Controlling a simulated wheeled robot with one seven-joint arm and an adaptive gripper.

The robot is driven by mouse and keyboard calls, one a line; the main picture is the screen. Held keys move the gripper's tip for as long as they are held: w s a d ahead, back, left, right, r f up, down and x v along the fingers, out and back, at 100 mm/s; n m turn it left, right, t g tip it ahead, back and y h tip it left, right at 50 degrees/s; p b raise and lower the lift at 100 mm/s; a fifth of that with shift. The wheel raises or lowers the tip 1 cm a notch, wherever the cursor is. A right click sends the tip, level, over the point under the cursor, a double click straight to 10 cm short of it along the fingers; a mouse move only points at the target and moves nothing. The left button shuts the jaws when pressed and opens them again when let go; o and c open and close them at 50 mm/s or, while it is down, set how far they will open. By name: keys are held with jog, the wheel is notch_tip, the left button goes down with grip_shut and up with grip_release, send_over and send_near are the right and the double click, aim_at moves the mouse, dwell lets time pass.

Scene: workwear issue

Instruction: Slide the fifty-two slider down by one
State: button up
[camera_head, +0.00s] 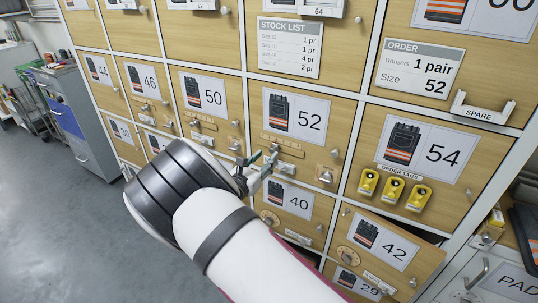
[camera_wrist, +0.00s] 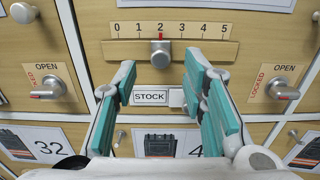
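The fifty-two door (camera_head: 310,112) is a wooden panel with a trousers picture and the number 52. Its slider knob (camera_wrist: 160,53) is a small grey metal piece on a wooden rail under a scale (camera_wrist: 172,29) from 0 to 5. The knob stands at 2. My gripper (camera_wrist: 161,74) is open, with one teal-padded finger on each side, just below and in front of the knob. I see no contact with the knob. In the head view my gripper (camera_head: 262,170) is in front of the lower part of that door; my arm hides part of the cabinet.
A STOCK label (camera_wrist: 151,97) sits below the rail between my fingers. A left lock knob (camera_wrist: 45,90) and a right lock knob (camera_wrist: 283,90) protrude beside them. Door 42 (camera_head: 385,250) appears ajar at lower right. The floor (camera_head: 60,220) at left is clear.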

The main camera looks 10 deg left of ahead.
jog(key=v, duration=0.8)
jog(key=shift+s, duration=0.2)
jog(key=s+d+r+m+g+h+p, duration=0.15)
jog(key=d+r+m+g, duration=0.35)
jog(key=d, duration=0.6)
jog(key=s+d+r+m+g+h+p, duration=0.1)
jog(key=d+r+m+g+h, duration=0.25)
jog(key=d+r+m, duration=0.55)
jog(key=s+d+r+m+g+y+p, duration=0.1)
jog(key=s+d+r+m+g+y, duration=0.15)
jog(key=s+d, duration=0.4)
jog(key=s+d+r+m+g+y+p, duration=0.1)
jog(key=s+d+r+m+g, duration=0.25)
jog(key=s+d, duration=0.3)
jog(key=s+r+m+t+y+p, duration=0.1)
jog(key=s+r+m+y, duration=0.3)
jog(key=s, duration=0.7)
jog(key=s+d+r+m+y+p, duration=0.1)
jog(key=s+r+m+y+p, duration=0.1)
jog(key=s+r+m, duration=0.3)
jog(key=shift+s+d+r+m+t+y, duration=0.3)
jog(key=shift+s+m+y, duration=0.9)
jog(key=shift+s, duration=2.35)
